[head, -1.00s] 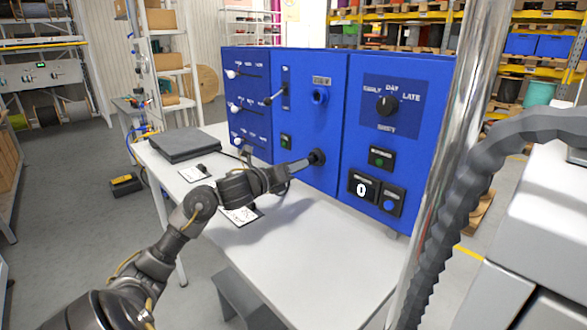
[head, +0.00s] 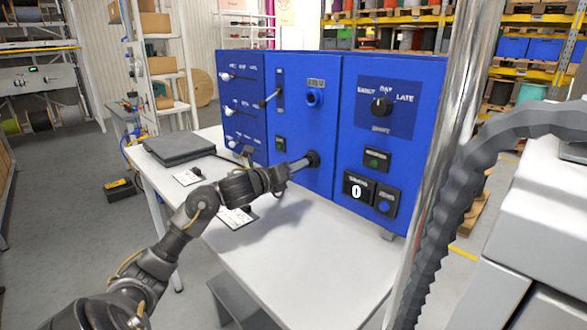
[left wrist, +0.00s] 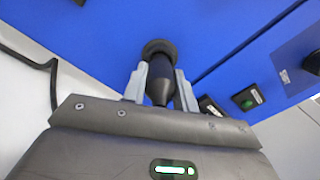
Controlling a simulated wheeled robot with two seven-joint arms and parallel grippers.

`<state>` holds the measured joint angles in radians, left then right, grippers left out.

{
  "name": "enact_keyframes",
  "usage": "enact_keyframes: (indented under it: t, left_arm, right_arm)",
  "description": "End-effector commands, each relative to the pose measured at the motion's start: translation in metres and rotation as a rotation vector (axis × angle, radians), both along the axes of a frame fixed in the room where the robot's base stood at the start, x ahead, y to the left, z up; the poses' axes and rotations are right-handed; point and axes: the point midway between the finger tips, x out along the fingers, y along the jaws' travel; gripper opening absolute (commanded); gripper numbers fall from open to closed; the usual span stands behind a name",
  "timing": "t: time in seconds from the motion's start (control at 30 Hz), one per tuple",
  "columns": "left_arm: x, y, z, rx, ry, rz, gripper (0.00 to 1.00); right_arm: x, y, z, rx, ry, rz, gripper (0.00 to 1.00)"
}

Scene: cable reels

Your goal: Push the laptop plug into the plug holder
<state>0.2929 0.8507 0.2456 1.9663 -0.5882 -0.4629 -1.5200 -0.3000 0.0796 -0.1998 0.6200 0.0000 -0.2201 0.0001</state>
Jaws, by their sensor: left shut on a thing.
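The laptop plug (left wrist: 160,82) is a black, stubby piece held between the two grey fingers of my left gripper (head: 303,163). In the left wrist view the gripper (left wrist: 161,88) is shut on it. The plug points at a round black plug holder (head: 314,157) low on the blue panel. The holder also shows in the left wrist view (left wrist: 159,46), right at the plug's front end. I cannot tell how deep the plug sits in it. The dark closed laptop (head: 180,148) lies on the table's left part. My right gripper is not in view.
The blue panel (head: 300,130) stands on the white table (head: 300,250) and carries levers, a dial and buttons. A blue ring (head: 314,97) sits above the holder. A black cable (left wrist: 45,68) runs at the left in the wrist view. The table's front is clear.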

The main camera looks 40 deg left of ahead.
Motion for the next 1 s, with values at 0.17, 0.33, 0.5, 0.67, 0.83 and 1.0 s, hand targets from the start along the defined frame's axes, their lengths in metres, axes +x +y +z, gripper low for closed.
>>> enact_keyframes:
  t: [0.17,0.33,0.5,0.67,0.83,1.0]
  left_arm:
    - [0.003,0.0,0.0,-0.002,-0.001,0.0,0.0]
    - [0.003,0.0,0.0,-0.002,-0.001,0.0,0.0]
    - [0.003,0.0,0.0,-0.001,-0.001,0.0,0.5]
    - [0.003,0.0,0.0,-0.001,0.0,0.0,0.54]
    - [0.001,0.0,-0.001,0.0,0.0,0.001,0.54]
    - [-0.018,0.002,-0.004,0.004,0.002,0.001,0.54]
  right_arm:
    - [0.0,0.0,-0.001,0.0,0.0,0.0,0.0]
    - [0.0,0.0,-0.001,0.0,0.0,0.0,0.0]
    - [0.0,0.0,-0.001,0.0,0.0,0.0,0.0]
    - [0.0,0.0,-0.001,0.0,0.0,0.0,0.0]
    - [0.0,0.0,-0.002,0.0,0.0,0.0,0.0]
    - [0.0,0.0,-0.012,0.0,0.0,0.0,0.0]
